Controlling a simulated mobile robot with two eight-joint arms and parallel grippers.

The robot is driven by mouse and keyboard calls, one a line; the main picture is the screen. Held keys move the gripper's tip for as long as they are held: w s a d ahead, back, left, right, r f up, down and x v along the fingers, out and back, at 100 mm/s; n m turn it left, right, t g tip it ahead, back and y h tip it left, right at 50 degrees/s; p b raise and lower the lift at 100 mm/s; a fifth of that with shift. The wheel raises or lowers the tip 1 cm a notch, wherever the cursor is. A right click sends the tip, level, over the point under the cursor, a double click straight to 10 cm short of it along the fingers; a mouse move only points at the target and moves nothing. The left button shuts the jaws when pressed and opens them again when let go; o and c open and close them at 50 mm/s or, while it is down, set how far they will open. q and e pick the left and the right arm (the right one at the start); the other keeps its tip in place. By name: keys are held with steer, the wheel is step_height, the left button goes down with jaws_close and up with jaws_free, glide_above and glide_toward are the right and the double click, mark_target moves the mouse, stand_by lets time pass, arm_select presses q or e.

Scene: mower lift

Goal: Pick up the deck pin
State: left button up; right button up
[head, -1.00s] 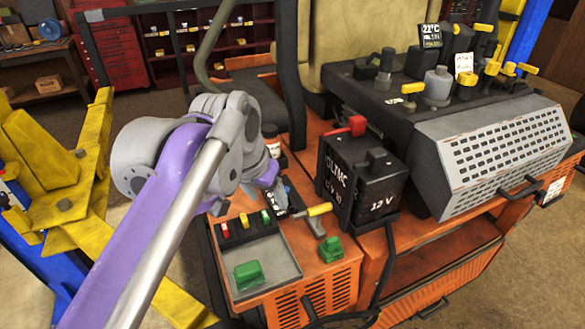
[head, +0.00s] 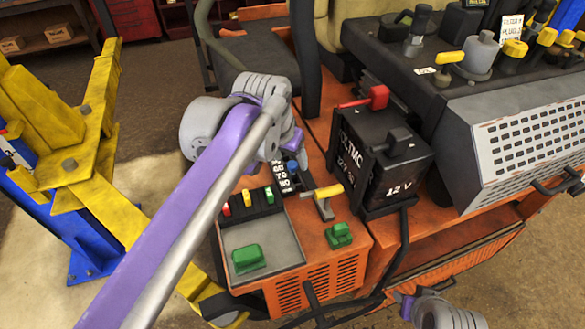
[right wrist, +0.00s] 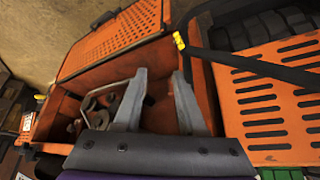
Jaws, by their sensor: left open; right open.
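I cannot tell for sure which piece is the deck pin. My right gripper (right wrist: 160,75) is open and empty, over an open orange compartment (right wrist: 82,72) holding grey metal parts (right wrist: 100,103). A small yellow piece (right wrist: 179,40) is on a black bar just beyond the fingers.
A grey tray (head: 290,247) with a green block (head: 248,258) is on the deck, with another green block (head: 338,235) beside it. The perforated grey cover (head: 530,130) is at right. A yellow and blue lift post (head: 95,190) stands at left.

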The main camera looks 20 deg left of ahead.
mark_target(293, 172)
arm_select(q)
steer(key=x, duration=0.2)
steer(key=shift+w+f, duration=0.25)
steer(key=shift+f, duration=0.1)
jaws_close()
